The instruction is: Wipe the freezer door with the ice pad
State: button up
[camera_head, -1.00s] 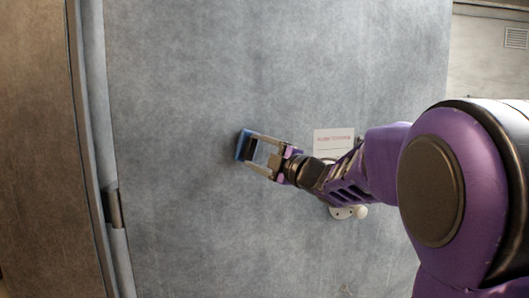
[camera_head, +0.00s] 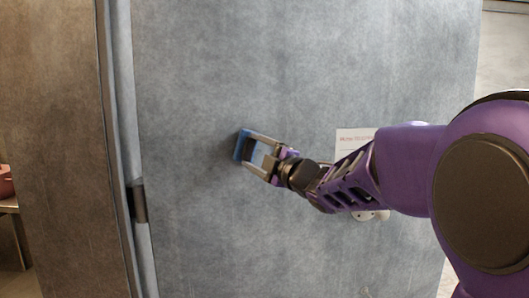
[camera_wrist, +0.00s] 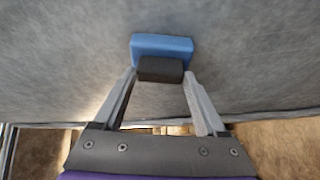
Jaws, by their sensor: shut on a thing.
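The freezer door (camera_head: 300,70) is a large grey-blue, mottled panel that fills most of the head view. My gripper (camera_head: 255,150) is in front of the door, left of its middle, and is shut on the ice pad. The ice pad (camera_head: 241,145) has a blue face and a dark grip block between my fingers. In the wrist view the blue pad (camera_wrist: 162,46) lies at or against the door surface (camera_wrist: 60,50), with the dark block held by the fingertips. I cannot tell for sure whether the pad touches the door.
A white sign (camera_head: 352,139) and a pale round fitting (camera_head: 370,215) on the door are partly behind my arm. A dark hinge (camera_head: 137,203) is on the door's left edge. A brown wall (camera_head: 60,120) and a reddish pot (camera_head: 5,182) on a shelf stand at far left.

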jog(key=shift+a, duration=0.25)
jog(key=shift+s, duration=0.15)
jog(key=shift+s+d, duration=0.3)
jog(key=shift+s, duration=0.65)
jog(key=shift+s+d, duration=0.3)
jog(key=shift+s, duration=0.6)
jog(key=shift+s+d, duration=0.3)
jog(key=shift+s, duration=0.65)
